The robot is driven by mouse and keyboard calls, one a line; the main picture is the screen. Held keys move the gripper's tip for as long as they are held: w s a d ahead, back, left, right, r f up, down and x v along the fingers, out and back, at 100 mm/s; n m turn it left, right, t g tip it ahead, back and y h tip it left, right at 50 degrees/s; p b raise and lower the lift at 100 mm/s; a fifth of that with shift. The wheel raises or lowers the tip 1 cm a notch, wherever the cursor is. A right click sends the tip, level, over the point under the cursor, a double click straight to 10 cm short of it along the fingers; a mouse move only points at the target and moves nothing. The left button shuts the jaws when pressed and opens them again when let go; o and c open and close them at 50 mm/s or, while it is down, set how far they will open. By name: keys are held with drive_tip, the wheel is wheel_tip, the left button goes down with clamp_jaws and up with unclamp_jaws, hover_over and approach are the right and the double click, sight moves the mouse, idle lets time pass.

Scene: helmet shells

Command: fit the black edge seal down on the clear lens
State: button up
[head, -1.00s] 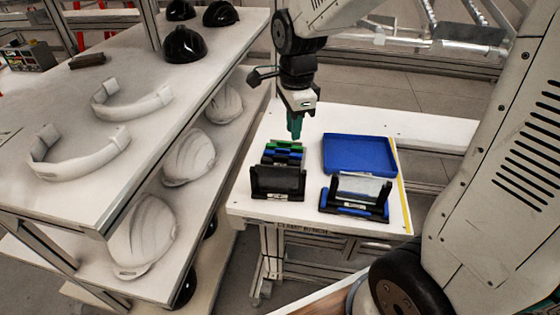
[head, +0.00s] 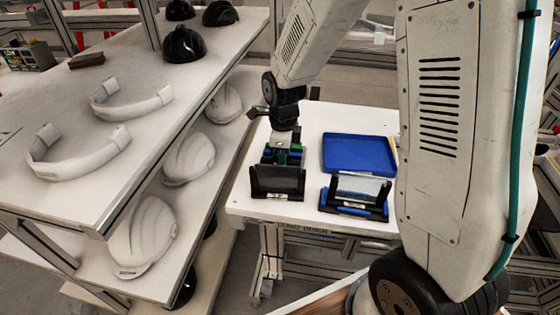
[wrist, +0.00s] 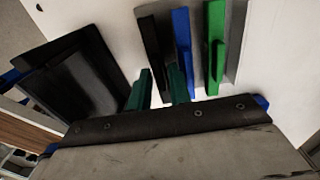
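My gripper (head: 283,156) is low over a rack of coloured strips at the table's left. In the wrist view its two green fingertips (wrist: 160,90) are apart, with the lower end of a black strip, likely the edge seal (wrist: 153,50), between them. I cannot tell whether they touch it. A blue strip (wrist: 182,40) and a green strip (wrist: 214,50) stand beside it to the right. The clear lens (head: 363,186) sits tilted in a black and blue holder at the table's front right. Its edges are too small to judge.
A dark panel in a black holder (head: 277,182) stands just in front of the rack and shows at left in the wrist view (wrist: 75,80). A blue tray (head: 358,153) lies behind the lens holder. A shelf with helmet shells (head: 188,158) stands close on the left.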

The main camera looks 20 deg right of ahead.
clamp_jaws()
